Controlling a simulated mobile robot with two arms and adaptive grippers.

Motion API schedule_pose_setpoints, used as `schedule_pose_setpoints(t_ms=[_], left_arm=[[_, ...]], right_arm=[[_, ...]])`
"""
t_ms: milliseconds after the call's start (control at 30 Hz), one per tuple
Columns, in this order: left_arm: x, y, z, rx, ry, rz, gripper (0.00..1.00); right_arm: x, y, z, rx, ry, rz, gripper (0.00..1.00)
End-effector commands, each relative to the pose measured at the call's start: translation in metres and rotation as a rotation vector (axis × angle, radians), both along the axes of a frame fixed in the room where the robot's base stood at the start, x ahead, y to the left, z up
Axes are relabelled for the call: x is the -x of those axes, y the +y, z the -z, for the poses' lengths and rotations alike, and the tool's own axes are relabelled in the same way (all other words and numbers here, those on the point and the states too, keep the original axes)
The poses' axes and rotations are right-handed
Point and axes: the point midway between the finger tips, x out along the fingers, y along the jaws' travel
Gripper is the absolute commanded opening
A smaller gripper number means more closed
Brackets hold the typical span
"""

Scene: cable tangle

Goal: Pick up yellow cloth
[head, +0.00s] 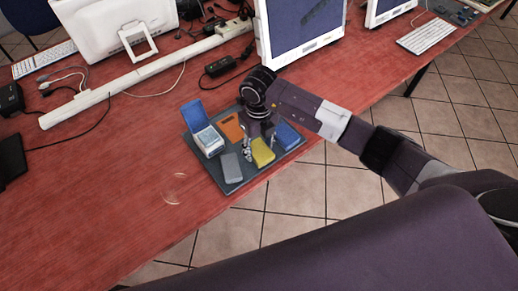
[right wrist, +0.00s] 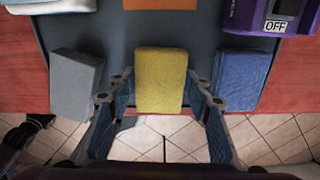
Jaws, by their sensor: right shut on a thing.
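The yellow cloth (head: 264,155) is a small folded block at the front part of a dark grey tray (head: 228,187) on the red table. My right gripper (head: 254,148) reaches down over it from above. In the right wrist view the yellow cloth (right wrist: 160,80) lies between the two fingers of my right gripper (right wrist: 160,88), which is shut on its sides. I cannot tell whether the cloth is clear of the tray.
A grey block (head: 231,168) and a blue block (head: 287,136) flank the cloth. An orange piece (head: 231,126) and a box with a raised blue lid (head: 209,140) are behind. A purple item marked OFF (right wrist: 268,16) shows in the wrist view. The table's front-left is mostly clear.

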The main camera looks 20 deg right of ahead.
Motion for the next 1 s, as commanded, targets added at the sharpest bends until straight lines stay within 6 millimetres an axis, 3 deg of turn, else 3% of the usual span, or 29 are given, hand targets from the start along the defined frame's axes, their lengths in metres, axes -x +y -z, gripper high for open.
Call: schedule_pose_setpoints(t_ms=[267, 700, 833, 1000], left_arm=[[0.0, 0.0, 0.005, 0.0, 0.0, 0.0, 0.24], [0.0, 0.0, 0.023, 0.0, 0.0, -0.001, 0.24], [0.0, 0.0, 0.023, 0.0, 0.0, -0.001, 0.24], [0.0, 0.0, 0.021, 0.0, -0.001, -0.001, 0.24]], right_arm=[[-0.002, 0.0, -0.028, -0.001, -0.006, -0.001, 0.25], [-0.002, 0.0, -0.152, 0.001, -0.008, 0.0, 0.25], [-0.001, -0.001, -0.178, 0.001, -0.006, 0.0, 0.25], [-0.001, -0.001, -0.194, 0.001, -0.003, 0.001, 0.25]])
